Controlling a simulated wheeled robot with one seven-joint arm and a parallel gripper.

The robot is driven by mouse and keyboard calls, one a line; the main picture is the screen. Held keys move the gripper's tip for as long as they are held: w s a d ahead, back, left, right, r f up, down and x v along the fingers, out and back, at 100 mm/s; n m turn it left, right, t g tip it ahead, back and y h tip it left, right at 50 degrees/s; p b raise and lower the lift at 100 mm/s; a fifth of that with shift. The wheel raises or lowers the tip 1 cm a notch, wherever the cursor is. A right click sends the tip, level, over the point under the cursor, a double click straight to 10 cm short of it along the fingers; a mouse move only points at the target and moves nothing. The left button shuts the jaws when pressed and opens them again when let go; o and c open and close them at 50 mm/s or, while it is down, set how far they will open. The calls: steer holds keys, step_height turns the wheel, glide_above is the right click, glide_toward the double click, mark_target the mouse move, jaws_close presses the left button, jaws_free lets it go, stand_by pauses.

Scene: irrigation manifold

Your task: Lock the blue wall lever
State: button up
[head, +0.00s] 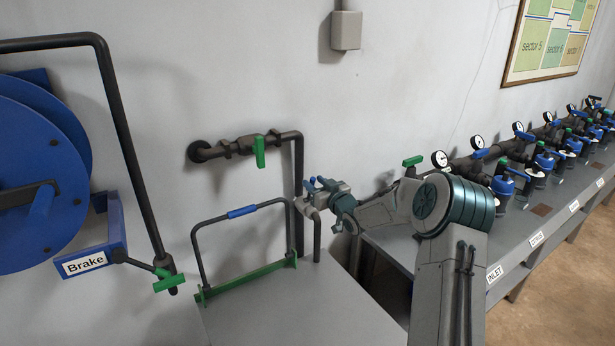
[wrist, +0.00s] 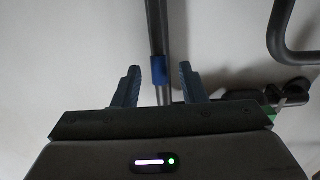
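My gripper (head: 316,187) is at the wall beside the dark vertical pipe (head: 299,160). The wrist view shows its two fingers (wrist: 157,84) apart, with a grey bar carrying a blue section (wrist: 159,70) in line with the gap between them. Space shows on both sides of the bar; I cannot tell its depth or whether it is the wall lever. In the head view, small blue parts show at the gripper's end, too small to separate from the fingers. A green-handled valve (head: 259,151) is on the wall pipe to the left.
A dark hoop handle with a blue grip (head: 242,211) stands over a green bar (head: 248,279) on the grey cabinet. A blue reel (head: 35,150) and a Brake bracket (head: 86,262) are at left. A bench (head: 520,248) with gauges and valves runs right.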

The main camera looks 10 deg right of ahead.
steer(key=shift+p+x, duration=0.3)
steer(key=shift+x, duration=1.6)
